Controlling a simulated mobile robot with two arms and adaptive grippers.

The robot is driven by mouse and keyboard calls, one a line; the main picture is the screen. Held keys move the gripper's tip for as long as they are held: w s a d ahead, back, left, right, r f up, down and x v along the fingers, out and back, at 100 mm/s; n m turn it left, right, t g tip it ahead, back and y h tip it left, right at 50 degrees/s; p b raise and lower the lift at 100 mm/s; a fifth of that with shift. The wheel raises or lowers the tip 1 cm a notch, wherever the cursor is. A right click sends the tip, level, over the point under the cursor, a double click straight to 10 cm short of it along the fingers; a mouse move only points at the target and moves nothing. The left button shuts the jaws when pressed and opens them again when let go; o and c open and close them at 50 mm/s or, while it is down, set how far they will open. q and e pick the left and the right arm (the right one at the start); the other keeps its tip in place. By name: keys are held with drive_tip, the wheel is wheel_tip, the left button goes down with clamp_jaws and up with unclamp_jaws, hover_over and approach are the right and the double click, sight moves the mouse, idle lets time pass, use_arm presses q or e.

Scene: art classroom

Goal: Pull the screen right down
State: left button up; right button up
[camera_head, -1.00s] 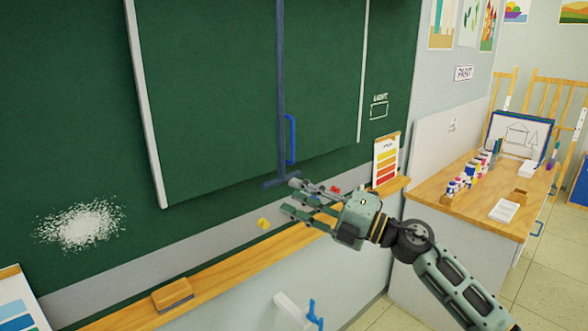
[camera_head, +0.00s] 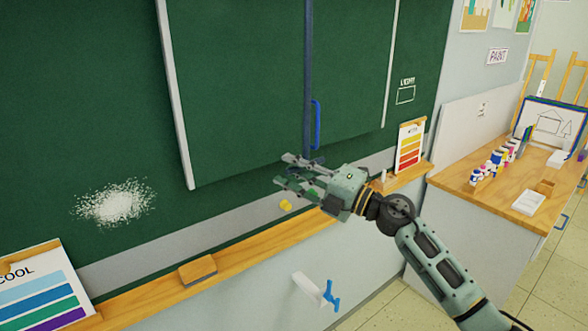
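A green panel (camera_head: 245,95) with pale side edges hangs in front of the green wall board; its top lies beyond the view. A dark blue vertical bar (camera_head: 308,70) runs down its middle to a short crosspiece at the lower edge, partly hidden by my fingers. A brighter blue handle (camera_head: 317,125) stands on the bar's right side. My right gripper (camera_head: 287,171) has its fingers spread and holds nothing. It is in front of the panel's lower edge, below and left of the handle; whether it touches the bar, I cannot tell. My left gripper is not in view.
A wooden ledge (camera_head: 240,262) runs below the board, with an eraser (camera_head: 198,270) and a warm colour chart (camera_head: 410,148). A white bracket with a blue lever (camera_head: 330,295) juts from the wall below. A counter (camera_head: 480,195) with paint bottles is at right.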

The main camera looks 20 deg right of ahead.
clamp_jaws()
idle(0.3)
